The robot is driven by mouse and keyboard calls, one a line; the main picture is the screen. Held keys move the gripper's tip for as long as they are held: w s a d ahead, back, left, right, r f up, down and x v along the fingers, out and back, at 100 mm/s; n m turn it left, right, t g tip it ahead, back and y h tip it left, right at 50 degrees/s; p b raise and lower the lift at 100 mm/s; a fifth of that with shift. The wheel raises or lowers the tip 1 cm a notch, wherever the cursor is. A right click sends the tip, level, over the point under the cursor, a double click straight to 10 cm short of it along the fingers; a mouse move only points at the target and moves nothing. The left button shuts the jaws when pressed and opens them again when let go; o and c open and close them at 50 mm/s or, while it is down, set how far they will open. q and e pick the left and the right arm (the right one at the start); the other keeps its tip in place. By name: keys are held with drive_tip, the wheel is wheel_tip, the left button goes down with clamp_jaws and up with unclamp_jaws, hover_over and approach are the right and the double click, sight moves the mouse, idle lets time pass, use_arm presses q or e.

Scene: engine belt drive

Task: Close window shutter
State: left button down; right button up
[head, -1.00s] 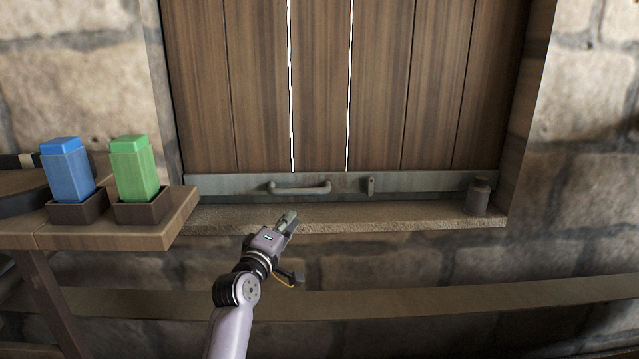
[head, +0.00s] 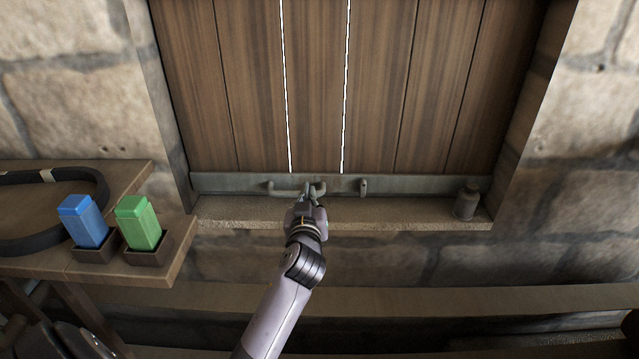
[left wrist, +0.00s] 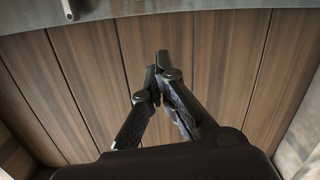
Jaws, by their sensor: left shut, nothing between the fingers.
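The brown plank window shutter (head: 378,100) fills the stone window opening, with thin lines of light between some planks. A grey metal bar (head: 430,184) runs along its bottom edge and carries a handle (head: 272,187) and a small catch (head: 363,187). My left gripper (head: 312,188) is at the handle and hides its right part; I cannot tell whether it touches. In the left wrist view its fingers (left wrist: 159,70) are shut and empty in front of the planks (left wrist: 205,60), with the metal bar (left wrist: 130,8) at the top. My right gripper is not in view.
A small grey jar (head: 466,203) stands at the right end of the stone sill (head: 400,216). At left, a wooden table (head: 50,262) holds a blue block (head: 84,222) and a green block (head: 140,222) in dark holders, and a black belt (head: 100,190). A wooden ledge (head: 450,300) runs below.

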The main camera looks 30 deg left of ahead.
use_arm(q)
drive_tip(key=w+a+f, duration=0.3)
drive_tip(key=w+f, duration=0.1)
drive_tip(key=w, duration=0.3)
drive_tip(key=shift+w+a+f+p, duration=0.25)
drive_tip(key=shift+a+f+p, duration=0.05)
drive_tip(key=shift+a+p, duration=0.15)
wheel_tip(320, 180, down, 5)
drive_tip(key=b, duration=0.5)
drive_tip(key=shift+d+r+b, duration=0.1)
drive_tip(key=shift+r+b, duration=0.1)
drive_tip(key=shift+b, duration=0.2)
drive_tip(key=shift+f+b, duration=0.4)
drive_tip(key=shift+b, duration=0.1)
drive_tip(key=shift+s+r, duration=0.1)
